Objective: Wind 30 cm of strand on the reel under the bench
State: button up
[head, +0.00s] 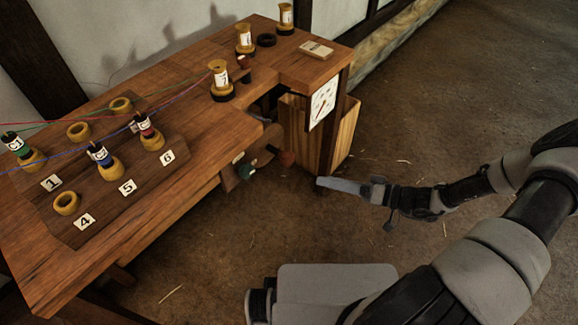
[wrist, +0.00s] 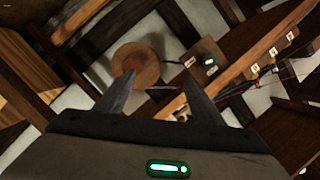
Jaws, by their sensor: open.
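The reel (head: 268,142) is under the bench (head: 200,170), partly hidden by the bench top. A red-brown knob (head: 286,158) sticks out from it. In the wrist view a round wooden disc (wrist: 150,66), apparently the reel's face, carries the reddish knob (wrist: 130,62) left of its middle. My gripper (head: 320,183) is low, right of the knob and apart from it. In the wrist view its two fingers (wrist: 156,77) are spread with nothing between them, the disc lying beyond the left fingertip. A white dial (head: 323,102) with a red pointer hangs on the bench end.
Bobbins, yellow rings and coloured strands occupy the bench top, with a numbered board (head: 120,185) at left. The earth floor (head: 430,130) at right is clear.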

aim_at(291, 161)
notch_tip(291, 161, down, 6)
jog(key=w+m+t+b, duration=0.2)
jog(key=w+t, duration=0.1)
jog(key=t, duration=0.2)
jog(key=shift+h, duration=0.3)
jog(key=b+x, duration=0.1)
jog(key=x, duration=0.4)
jog(key=b+x, duration=0.1)
jog(key=x, duration=0.5)
jog(key=b+x, duration=0.1)
jog(key=x, duration=0.4)
jog(key=shift+w+f, duration=0.15)
jog(key=shift+f, duration=0.1)
jog(key=c, duration=1)
jog(key=shift+c, duration=0.2)
jog(key=shift+r+m+p, duration=0.1)
jog(key=shift+m+p, duration=0.25)
jog(key=shift+m, duration=0.15)
